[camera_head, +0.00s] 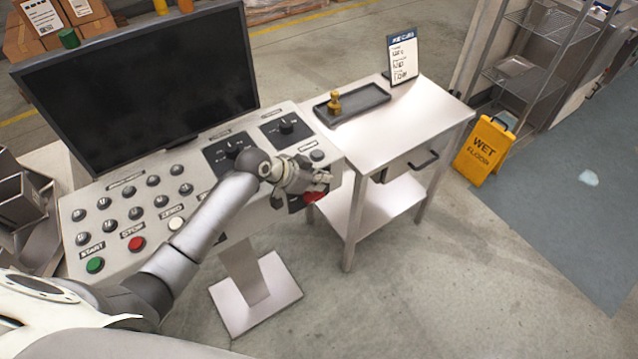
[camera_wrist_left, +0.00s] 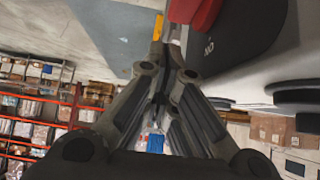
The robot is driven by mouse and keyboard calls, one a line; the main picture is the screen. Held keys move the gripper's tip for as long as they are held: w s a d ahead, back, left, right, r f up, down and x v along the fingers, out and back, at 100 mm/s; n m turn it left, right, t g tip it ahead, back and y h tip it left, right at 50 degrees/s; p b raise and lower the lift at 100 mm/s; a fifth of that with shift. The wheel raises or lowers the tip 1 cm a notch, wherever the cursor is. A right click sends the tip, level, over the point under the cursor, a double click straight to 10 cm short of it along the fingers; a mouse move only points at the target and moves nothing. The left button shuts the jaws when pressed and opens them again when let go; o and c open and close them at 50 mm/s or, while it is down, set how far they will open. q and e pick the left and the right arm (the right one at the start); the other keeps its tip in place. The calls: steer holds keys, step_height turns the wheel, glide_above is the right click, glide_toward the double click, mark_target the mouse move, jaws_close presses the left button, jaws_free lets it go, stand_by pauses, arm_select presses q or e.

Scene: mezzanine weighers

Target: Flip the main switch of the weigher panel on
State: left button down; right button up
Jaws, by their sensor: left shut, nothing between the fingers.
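The weigher panel (camera_head: 116,248) is a pale sloped console with knobs and buttons. At its right end sits a switch with a red handle (camera_head: 315,195) on a black base (camera_head: 296,204), partly hidden by my gripper. In the left wrist view the red handle (camera_wrist_left: 192,14) and the black base (camera_wrist_left: 245,40) fill the top right, with an "ON" label near the fingertips. My left gripper (camera_head: 318,181) is shut and empty, right beside the red handle. I cannot tell whether it touches it. My right gripper is out of view.
A dark monitor (camera_head: 140,85) stands behind the panel. A white side table (camera_head: 400,125) with a black tray (camera_head: 352,106), a brass weight (camera_head: 334,103) and a sign (camera_head: 402,57) stands to the right. A yellow wet-floor sign (camera_head: 483,150) is farther right. The floor in front is clear.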

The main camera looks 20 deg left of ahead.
mark_target(313, 196)
arm_select(q)
steer(key=shift+s+f, duration=0.1)
steer(key=shift+f, duration=1.25)
steer(key=shift+f, duration=0.1)
